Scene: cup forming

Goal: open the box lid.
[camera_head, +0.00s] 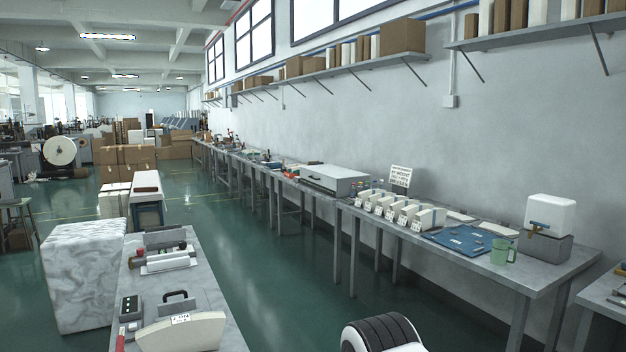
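A wide, low grey-white box (336,179) stands on the long wall bench, at the middle of the view. Its top looks flat and closed. A smaller white box (551,214) sits on a grey block at the right end of the bench, with a blue and orange part on its front. I cannot tell which of these is the task's box. Neither gripper shows. A black ribbed, white-edged rounded part at the bottom centre may be mine.
The grey bench (480,271) also holds a blue mat (458,239), a green mug (503,251) and several white labelled bins (400,212). A marble-topped table (205,290) with tools stands at the lower left. Green floor (290,305) is clear between them.

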